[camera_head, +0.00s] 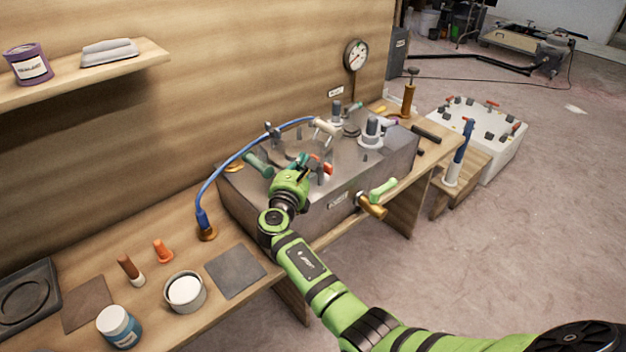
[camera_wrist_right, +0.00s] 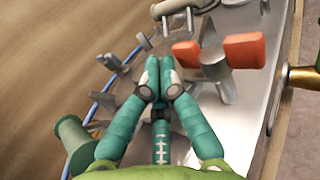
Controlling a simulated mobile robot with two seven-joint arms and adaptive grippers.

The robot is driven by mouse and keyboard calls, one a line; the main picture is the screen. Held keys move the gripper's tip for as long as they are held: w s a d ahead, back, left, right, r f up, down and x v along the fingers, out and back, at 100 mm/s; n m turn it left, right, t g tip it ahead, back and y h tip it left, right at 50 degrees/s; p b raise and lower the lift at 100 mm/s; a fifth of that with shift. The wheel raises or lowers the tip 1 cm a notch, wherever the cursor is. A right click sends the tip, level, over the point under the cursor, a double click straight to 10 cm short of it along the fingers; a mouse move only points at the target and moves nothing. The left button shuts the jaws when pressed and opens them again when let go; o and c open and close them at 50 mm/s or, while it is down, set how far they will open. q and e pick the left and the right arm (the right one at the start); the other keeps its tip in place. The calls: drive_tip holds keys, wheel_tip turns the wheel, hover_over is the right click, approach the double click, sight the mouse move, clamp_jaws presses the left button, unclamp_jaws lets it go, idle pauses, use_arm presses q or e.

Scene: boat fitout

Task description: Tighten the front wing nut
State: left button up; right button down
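My right gripper (camera_head: 306,165) is low over the grey box (camera_head: 345,205) on the bench, its green wrist above the box's front left part. In the right wrist view its teal fingers (camera_wrist_right: 160,68) come together at the tips, with nothing clearly seen between them. A wing nut with orange-red wings (camera_wrist_right: 245,50) and a grey middle stands just right of the fingertips, apparently apart from them. In the head view its red wing (camera_head: 328,168) shows beside the gripper, which partly hides it. I cannot tell whether this is the front wing nut. My left gripper is not in view.
A blue hose (camera_head: 222,165) arches over the box's left side. A green handle (camera_head: 383,188) and a brass fitting (camera_head: 371,206) stick out at the box's front. A white pot (camera_head: 184,291) and a blue-labelled jar (camera_head: 119,327) stand on the bench at left.

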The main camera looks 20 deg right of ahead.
drive_tip(key=v, duration=1.2)
